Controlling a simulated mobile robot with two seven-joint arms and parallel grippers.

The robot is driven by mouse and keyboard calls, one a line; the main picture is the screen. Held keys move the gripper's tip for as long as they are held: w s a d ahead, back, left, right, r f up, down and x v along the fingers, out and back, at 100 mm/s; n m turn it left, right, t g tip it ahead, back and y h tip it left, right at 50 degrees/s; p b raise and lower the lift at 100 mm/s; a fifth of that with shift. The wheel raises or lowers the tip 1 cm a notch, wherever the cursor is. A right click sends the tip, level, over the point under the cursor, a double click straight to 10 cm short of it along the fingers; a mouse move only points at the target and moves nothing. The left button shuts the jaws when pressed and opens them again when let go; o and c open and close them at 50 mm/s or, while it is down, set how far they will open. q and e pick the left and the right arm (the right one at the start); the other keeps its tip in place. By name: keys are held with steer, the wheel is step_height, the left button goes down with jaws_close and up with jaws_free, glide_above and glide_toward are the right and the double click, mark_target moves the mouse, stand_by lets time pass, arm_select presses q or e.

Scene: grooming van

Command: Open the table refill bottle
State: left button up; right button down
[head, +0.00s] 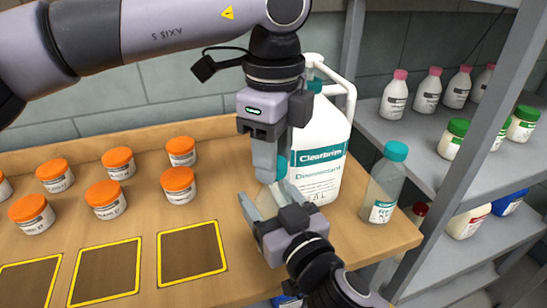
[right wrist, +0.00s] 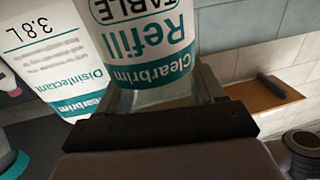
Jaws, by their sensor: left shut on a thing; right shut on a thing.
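The table refill bottle (right wrist: 150,45), clear with a white and teal label reading "TABLE Refill", is between the fingers of my right gripper (right wrist: 165,100). In the head view my right gripper (head: 268,207) is shut on it above the wooden counter, in front of the large jug. My left gripper (head: 268,165) is directly above, pointing down, shut on the teal cap (head: 283,165). The fingers hide most of the cap and the bottle's neck. I cannot tell whether the cap is still joined to the bottle.
The white disinfectant jug (head: 320,145) stands close behind my grippers. Another teal-capped bottle (head: 383,187) stands at the counter's right end. Several orange-capped jars (head: 107,198) and yellow-framed squares (head: 192,253) are on the left. A grey shelf (head: 405,135) with bottles is at right.

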arm_select(q)
steer(key=shift+r, duration=0.35)
steer(key=shift+r, duration=1.9)
arm_select(e)
steer(key=shift+c, duration=0.2)
jaws_free()
